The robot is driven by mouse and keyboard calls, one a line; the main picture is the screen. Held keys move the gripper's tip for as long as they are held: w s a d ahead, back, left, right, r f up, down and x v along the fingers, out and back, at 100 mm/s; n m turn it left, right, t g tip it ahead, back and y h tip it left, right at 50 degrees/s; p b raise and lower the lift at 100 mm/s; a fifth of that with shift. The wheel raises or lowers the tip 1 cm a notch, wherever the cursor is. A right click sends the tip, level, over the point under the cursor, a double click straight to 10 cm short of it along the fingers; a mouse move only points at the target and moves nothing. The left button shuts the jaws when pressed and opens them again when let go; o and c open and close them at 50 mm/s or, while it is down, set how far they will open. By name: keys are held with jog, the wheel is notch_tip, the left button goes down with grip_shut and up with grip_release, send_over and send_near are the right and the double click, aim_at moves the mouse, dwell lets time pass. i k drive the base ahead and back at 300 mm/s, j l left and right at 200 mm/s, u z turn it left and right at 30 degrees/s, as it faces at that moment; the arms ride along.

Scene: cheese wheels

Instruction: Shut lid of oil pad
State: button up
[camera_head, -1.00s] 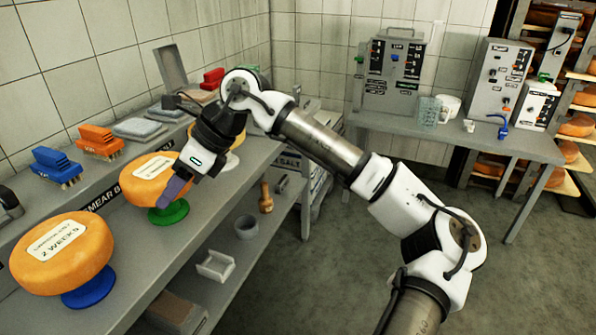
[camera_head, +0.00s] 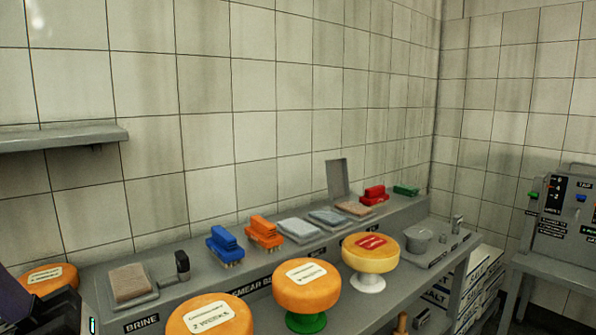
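In the head view, a row of flat pads lies on the raised back ledge. The rearmost, a brownish pad (camera_head: 355,208), has an upright grey lid (camera_head: 338,178) standing open at its back left. Which pad is the oil pad cannot be read here; this is the only one with a raised lid. A grey-blue pad (camera_head: 330,218) and a pale grey pad (camera_head: 299,230) lie nearer. Part of my gripper (camera_head: 14,302), dark purple and black, shows at the bottom left corner, far from the lid. Its fingertips are not clear and its opening cannot be told.
Blue (camera_head: 224,245) and orange (camera_head: 263,232) brushes stand left of the pads; a red brush (camera_head: 373,195) stands right. Cheese wheels on stands, including one with a red label (camera_head: 370,252), line the front. A brown pad (camera_head: 130,283) sits left above the BRINE label.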

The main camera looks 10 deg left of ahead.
aim_at(338, 183)
jog(key=i+l+u, duration=0.15)
jog(key=i+l, duration=0.15)
jog(key=l, duration=0.2)
jog(key=i+l+u, duration=0.1)
jog(key=l, duration=0.45)
jog(key=i+l+u, duration=0.15)
jog(key=i+l, duration=0.2)
jog(key=l, duration=0.25)
jog(key=i+l+u, duration=0.15)
jog(key=l, duration=0.45)
jog(key=i+l+u, duration=0.1)
jog(key=l, duration=0.5)
jog(key=i+l+u, duration=0.15)
jog(key=l, duration=0.5)
jog(key=i+l+u, duration=0.15)
jog(key=l, duration=0.5)
jog(key=i+l+u, duration=0.1)
jog(key=l, duration=0.55)
jog(key=i+j, duration=0.8)
